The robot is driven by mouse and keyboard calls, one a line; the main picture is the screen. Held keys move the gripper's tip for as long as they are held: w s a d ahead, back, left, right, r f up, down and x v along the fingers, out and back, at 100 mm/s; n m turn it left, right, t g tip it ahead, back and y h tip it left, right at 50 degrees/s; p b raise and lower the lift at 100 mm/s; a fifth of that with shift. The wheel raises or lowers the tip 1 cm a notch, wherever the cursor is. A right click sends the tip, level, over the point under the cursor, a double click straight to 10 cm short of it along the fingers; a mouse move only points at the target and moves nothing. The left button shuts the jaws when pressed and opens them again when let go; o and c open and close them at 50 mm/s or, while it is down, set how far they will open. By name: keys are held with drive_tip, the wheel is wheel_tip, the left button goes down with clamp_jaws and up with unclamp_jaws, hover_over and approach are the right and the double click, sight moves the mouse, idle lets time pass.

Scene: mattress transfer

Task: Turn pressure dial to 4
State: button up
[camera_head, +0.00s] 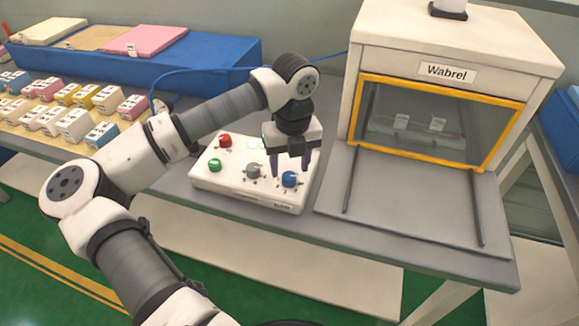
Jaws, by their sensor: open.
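A white control box (213,186) lies on the grey table, left of the machine. On it are a red knob (225,141), a green knob (214,165), a grey dial (253,171) and a blue dial (289,179). Marks ring the grey and blue dials, but their numbers are too small to read, so I cannot tell which one is for pressure. My gripper (288,170) points down over the right part of the box, its fingers apart and close to the blue dial. I cannot tell whether they touch it. My gripper hides part of the box's back right.
A white machine (440,35) labelled Wabrel, with a yellow-framed window (440,120), stands at the right. Its grey rail plate (410,205) lies in front. Several small coloured boxes (75,125) and a blue bin (215,55) are at the left. Bare table (185,185) lies beside the control box.

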sight(289, 179)
drive_tip(key=shift+f, duration=1.35)
drive_tip(key=shift+c, duration=0.4)
drive_tip(key=c, duration=0.9)
drive_tip(key=shift+f, duration=0.1)
